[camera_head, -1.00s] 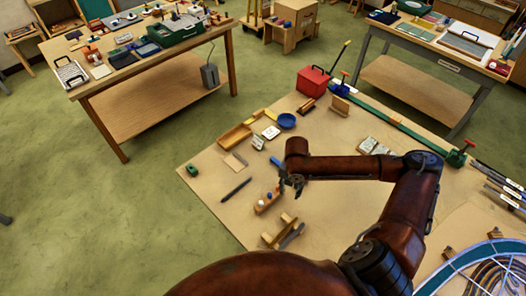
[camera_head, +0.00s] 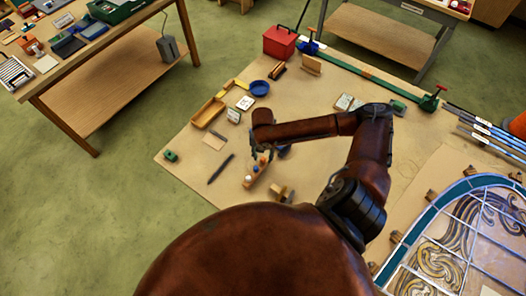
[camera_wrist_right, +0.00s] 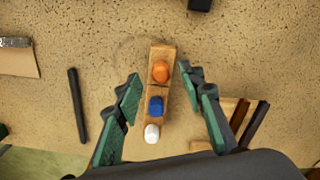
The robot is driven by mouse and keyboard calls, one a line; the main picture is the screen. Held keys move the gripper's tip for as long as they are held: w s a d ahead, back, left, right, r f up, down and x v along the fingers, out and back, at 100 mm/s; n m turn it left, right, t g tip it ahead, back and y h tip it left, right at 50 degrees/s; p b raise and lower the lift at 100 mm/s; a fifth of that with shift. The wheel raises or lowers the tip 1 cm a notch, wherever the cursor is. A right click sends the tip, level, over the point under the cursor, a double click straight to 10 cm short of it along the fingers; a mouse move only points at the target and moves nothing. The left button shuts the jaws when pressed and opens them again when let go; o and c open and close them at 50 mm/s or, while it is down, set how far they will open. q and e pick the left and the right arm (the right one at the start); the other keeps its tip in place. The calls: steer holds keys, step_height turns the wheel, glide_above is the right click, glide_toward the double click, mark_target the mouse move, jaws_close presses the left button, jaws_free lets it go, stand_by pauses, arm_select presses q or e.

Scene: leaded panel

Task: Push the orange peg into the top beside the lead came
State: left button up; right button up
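A small wooden block (camera_wrist_right: 159,108) holds an orange peg (camera_wrist_right: 160,71), a blue peg (camera_wrist_right: 155,106) and a white peg (camera_wrist_right: 151,133) in a row. In the head view the block (camera_head: 252,179) lies on the pale bench top (camera_head: 330,99). My right gripper (camera_wrist_right: 160,76) is open above the block, its green-padded fingers on either side of the orange peg and apart from it. In the head view it shows small and dark (camera_head: 268,152). The leaded panel (camera_head: 437,245), with dark lines and a teal border, is at the lower right. My left gripper is not in view.
A dark pen-like rod (camera_head: 221,168) lies left of the block. A wooden stand (camera_head: 280,192) is close on its right. A wooden tray (camera_head: 208,111) and blue bowl (camera_head: 260,88) lie farther back. Several long thin strips (camera_head: 490,135) lie at the right edge. Bare bench surrounds the block's left.

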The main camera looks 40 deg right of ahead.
steer(key=shift+s+f, duration=0.15)
steer(key=shift+f, duration=0.15)
steer(key=shift+c, duration=0.6)
jaws_close()
